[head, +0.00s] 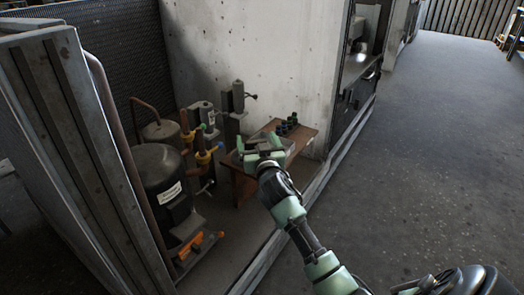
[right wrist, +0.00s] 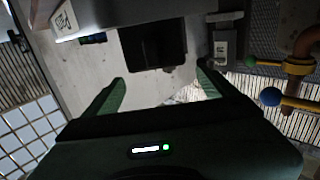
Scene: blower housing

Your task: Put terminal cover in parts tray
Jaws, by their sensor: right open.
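My right gripper (head: 261,150) is over the small wooden bench in the head view, with its two green fingers apart. In the right wrist view the open gripper (right wrist: 163,80) has a dark box-shaped piece (right wrist: 152,45) beyond its fingertips, with nothing seen clamped. This piece may be the terminal cover; I cannot tell for certain, nor whether it rests on the pale surface behind it. A grey tray-like shape (head: 290,146) shows on the bench, partly hidden by my right gripper; it may be the parts tray. My left gripper is not in view.
The wooden bench (head: 242,187) stands against the concrete wall (head: 265,60), with several small dark parts (head: 290,122) at its back. A black compressor (head: 160,185) and copper pipes with yellow-handled valves (head: 204,158) stand to the left. The floor (head: 430,150) at right is clear.

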